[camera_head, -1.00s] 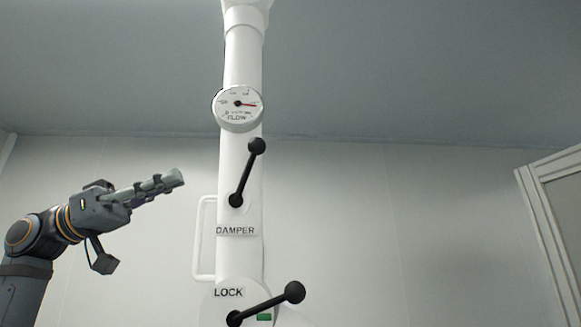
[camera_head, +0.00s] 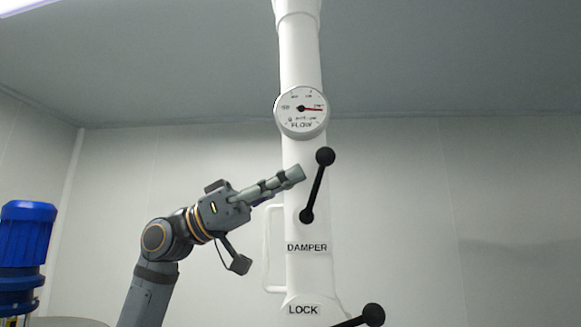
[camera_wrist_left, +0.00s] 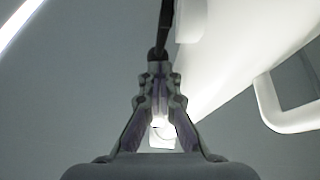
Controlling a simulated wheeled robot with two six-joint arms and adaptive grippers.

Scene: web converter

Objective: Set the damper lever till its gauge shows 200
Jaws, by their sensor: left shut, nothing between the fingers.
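The damper lever (camera_head: 317,185) is a black rod with a round knob at its upper end, on the white column above the DAMPER label. It leans slightly right of upright. The FLOW gauge (camera_head: 301,112) sits above it; its red needle points right, and its small numbers are hard to read. My left gripper (camera_head: 298,174) is shut and empty, its tips just left of the lever's upper half and apart from it in the picture. In the left wrist view a dark rod (camera_wrist_left: 163,28), seemingly the lever, shows beyond the closed fingertips (camera_wrist_left: 159,68). My right gripper is out of view.
The LOCK lever (camera_head: 373,315) is below, partly cut off by the frame. A white handle (camera_head: 267,250) stands on the column's left side, near my left arm. A blue motor (camera_head: 27,250) is at the far left. The space right of the column looks clear.

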